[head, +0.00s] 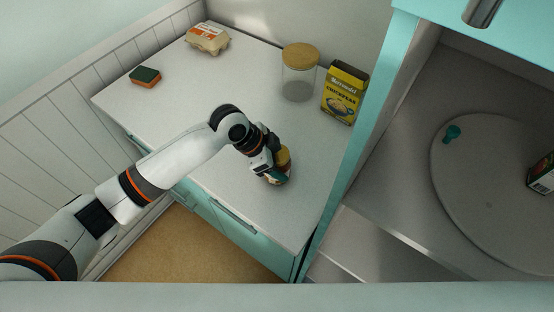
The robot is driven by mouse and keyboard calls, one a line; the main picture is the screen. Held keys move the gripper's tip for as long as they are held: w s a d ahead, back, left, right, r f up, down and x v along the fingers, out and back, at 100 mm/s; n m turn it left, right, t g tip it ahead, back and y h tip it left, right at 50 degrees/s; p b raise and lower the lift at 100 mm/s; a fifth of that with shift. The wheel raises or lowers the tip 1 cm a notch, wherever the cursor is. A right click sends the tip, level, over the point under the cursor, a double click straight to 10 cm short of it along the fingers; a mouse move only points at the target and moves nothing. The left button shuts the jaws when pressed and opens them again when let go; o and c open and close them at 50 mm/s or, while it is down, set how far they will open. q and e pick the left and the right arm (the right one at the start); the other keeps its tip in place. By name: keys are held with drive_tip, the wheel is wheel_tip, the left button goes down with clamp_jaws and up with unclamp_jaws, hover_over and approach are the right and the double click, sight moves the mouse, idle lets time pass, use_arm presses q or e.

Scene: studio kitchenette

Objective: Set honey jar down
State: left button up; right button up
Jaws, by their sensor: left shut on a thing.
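The honey jar (284,159) is a small jar with a yellowish top, at the middle right of the white counter (230,185). My left gripper (278,172) reaches in from the left and is shut on the jar. The gripper covers much of the jar's near left side. The jar looks upright and at or close to the counter surface; I cannot tell whether its base touches. My right gripper is not in view.
A glass canister (298,84) with a wooden lid and a yellow chickpeas box (344,95) stand behind the jar. An egg carton (207,39) and a sponge (145,77) are at the far left. A teal cabinet with a round grey board (490,205) is to the right.

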use_arm(q)
drive_tip(key=shift+f, duration=0.2)
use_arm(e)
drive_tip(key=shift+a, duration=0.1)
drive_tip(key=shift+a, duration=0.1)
use_arm(q)
drive_tip(key=o, duration=1.4)
drive_tip(key=shift+f, duration=0.1)
drive_tip(key=shift+c, duration=0.2)
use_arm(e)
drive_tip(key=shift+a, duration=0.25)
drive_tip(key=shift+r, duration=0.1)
use_arm(q)
drive_tip(key=b+v, duration=0.2)
drive_tip(key=v, duration=1)
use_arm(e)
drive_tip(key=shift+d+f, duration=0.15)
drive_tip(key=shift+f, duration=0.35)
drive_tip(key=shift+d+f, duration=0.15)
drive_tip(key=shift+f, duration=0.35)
